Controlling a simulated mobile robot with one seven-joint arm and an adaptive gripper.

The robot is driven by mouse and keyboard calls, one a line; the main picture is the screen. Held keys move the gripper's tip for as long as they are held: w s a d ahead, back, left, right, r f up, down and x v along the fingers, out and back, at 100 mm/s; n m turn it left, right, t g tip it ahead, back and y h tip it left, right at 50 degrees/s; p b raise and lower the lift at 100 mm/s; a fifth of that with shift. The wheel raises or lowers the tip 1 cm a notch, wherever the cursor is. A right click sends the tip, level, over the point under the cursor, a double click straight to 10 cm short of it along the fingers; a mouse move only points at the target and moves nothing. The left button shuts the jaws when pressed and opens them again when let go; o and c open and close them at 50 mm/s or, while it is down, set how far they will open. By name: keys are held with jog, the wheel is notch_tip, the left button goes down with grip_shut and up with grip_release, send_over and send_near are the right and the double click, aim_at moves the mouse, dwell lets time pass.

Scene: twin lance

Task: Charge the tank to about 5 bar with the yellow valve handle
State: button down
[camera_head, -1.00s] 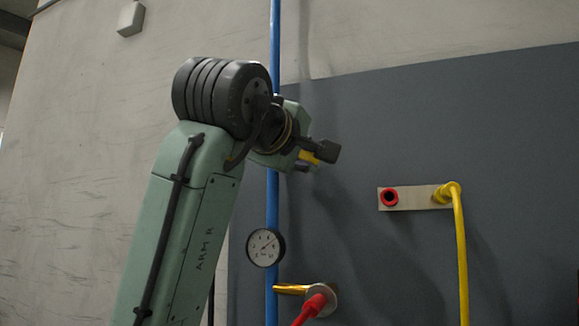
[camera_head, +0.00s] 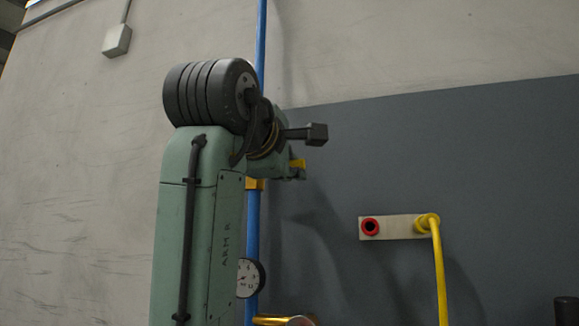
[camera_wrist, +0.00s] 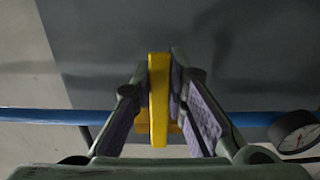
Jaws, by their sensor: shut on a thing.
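The yellow valve handle (camera_wrist: 158,100) stands as an upright bar between the fingers of my gripper (camera_wrist: 160,92) in the wrist view. The fingers are shut on it. In the head view a small yellow part of the handle (camera_head: 298,164) shows at my gripper (camera_head: 296,172), to the right of the blue pipe (camera_head: 252,225). A yellow valve fitting (camera_head: 256,184) shows on the pipe, partly behind my gripper. The round gauge (camera_head: 251,278) is partly hidden by my arm; it also shows in the wrist view (camera_wrist: 295,132). Its reading is too small to tell. No tank is recognisable.
A plate (camera_head: 398,227) with a red-ringed port (camera_head: 370,227) and a yellow hose (camera_head: 441,275) is on the dark panel (camera_head: 500,160) at right. A brass fitting (camera_head: 270,320) is at the bottom edge. The panel between my gripper and the plate looks clear.

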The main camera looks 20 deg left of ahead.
jog(key=c, duration=1.6)
grip_release()
jog(key=shift+o, duration=0.2)
jog(key=s, duration=1.2)
jog(key=shift+d, duration=0.3)
